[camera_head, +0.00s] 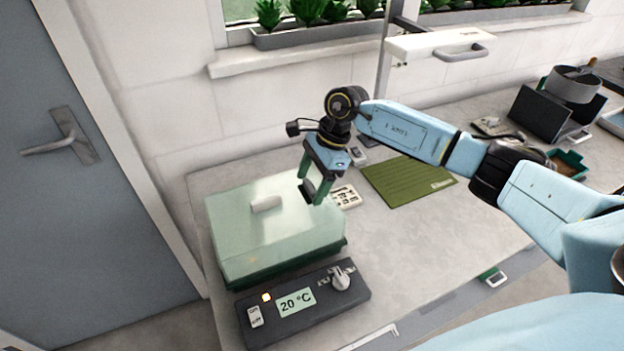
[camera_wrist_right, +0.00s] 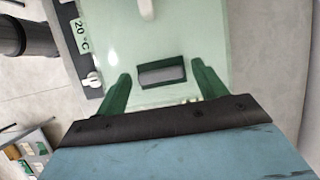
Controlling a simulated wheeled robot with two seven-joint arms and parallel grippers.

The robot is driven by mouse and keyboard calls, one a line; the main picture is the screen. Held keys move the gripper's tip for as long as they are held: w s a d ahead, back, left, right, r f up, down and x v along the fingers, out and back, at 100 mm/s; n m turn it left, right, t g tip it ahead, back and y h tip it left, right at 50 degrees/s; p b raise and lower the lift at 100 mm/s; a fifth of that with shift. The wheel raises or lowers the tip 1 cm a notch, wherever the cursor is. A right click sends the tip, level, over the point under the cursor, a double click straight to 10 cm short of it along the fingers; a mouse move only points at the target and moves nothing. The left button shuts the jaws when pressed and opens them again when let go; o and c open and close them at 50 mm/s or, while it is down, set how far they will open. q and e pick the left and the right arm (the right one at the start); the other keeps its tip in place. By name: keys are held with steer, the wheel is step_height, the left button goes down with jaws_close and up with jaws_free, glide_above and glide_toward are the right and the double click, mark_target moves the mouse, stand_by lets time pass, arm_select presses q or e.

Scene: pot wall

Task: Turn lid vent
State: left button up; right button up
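A low box with a pale translucent green lid (camera_head: 240,235) stands at the table's left end. A small white block-like piece (camera_head: 266,202), possibly the vent, sits on top of the lid; a white piece also shows at the top edge of the wrist view (camera_wrist_right: 146,8). My right gripper (camera_head: 310,190) is open, its green fingers apart, near the lid's right end. In the wrist view a grey rectangular feature with a dark rim (camera_wrist_right: 162,72) lies between the fingers (camera_wrist_right: 163,85); I cannot tell if they touch it. My left gripper is out of view.
A dark control panel (camera_head: 320,312) reading 20 °C, with a knob (camera_head: 341,279), lies in front of the box. A green mat (camera_head: 408,181) and a small white tray (camera_head: 345,197) lie to the right. A wall with a window ledge (camera_head: 290,60) is behind.

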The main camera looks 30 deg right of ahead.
steer(key=c, duration=0.9)
steer(key=shift+o, duration=0.2)
steer(key=shift+m, duration=0.4)
steer(key=m+t, duration=0.1)
steer(key=m, duration=0.2)
steer(key=shift+s+m+t, duration=0.15)
steer(key=shift+m+t, duration=0.15)
steer(key=shift+t, duration=0.1)
steer(key=m, duration=0.2)
steer(key=m+t+h, duration=0.1)
steer(key=m, duration=0.1)
steer(key=shift+a+m+h, duration=0.15)
steer(key=shift+m+h, duration=0.15)
steer(key=m+t+h, duration=0.1)
steer(key=m, duration=0.3)
steer(key=shift+s+a, duration=0.1)
steer(key=shift+a+m+t+h+b, duration=0.15)
steer(key=shift+m+h+b, duration=0.35)
steer(key=shift+m, duration=0.75)
steer(key=shift+d+m+t+h+b, duration=0.15)
steer(key=shift+m+h+b, duration=0.35)
steer(key=shift+m, duration=0.75)
